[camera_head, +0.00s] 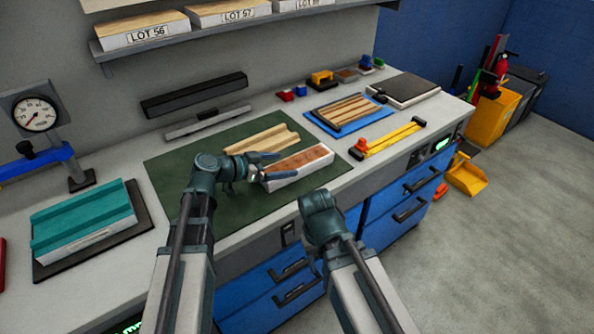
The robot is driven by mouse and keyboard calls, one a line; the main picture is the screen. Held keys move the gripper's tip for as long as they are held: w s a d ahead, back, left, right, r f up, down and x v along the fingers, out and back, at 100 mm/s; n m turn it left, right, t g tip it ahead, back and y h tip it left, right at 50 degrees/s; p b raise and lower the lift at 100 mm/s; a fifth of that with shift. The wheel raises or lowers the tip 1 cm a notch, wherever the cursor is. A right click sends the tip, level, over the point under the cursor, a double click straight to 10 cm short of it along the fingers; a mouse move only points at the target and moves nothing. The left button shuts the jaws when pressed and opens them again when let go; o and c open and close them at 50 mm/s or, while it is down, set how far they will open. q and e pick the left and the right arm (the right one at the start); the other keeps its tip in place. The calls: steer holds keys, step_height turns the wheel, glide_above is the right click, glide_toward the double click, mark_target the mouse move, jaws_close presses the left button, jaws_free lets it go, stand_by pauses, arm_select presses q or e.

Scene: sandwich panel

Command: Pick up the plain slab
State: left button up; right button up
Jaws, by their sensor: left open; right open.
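A slab with white sides and a brown, wood-like top (300,163) lies on the dark green mat (172,178); it looks like the plain slab. Behind it a pale wooden board with grooves (258,141) lies on the same mat. My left gripper (272,166) is open at the slab's left end, one finger on the far side and one on the near side. I cannot tell whether they touch it. My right gripper (322,212) is lower, in front of the bench edge; its fingers are mostly hidden.
A teal grooved slab (85,215) lies on a dark board at left. A blue mat (322,126) with ribbed wooden panels, yellow clamps (395,138) and a dark plate (408,88) are at right.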

mark_target(298, 161)
arm_select(q)
steer(key=shift+w+d+f, duration=0.25)
steer(key=shift+w+d, duration=0.15)
steer(key=shift+d, duration=0.15)
steer(key=b+x, duration=0.2)
steer(key=x, duration=0.3)
steer(key=shift+w, duration=0.2)
steer(key=shift+r, duration=0.1)
steer(key=c, duration=1.2)
steer(key=shift+r, duration=0.1)
step_height(298, 161, up, 11)
steer(key=p, duration=1.1)
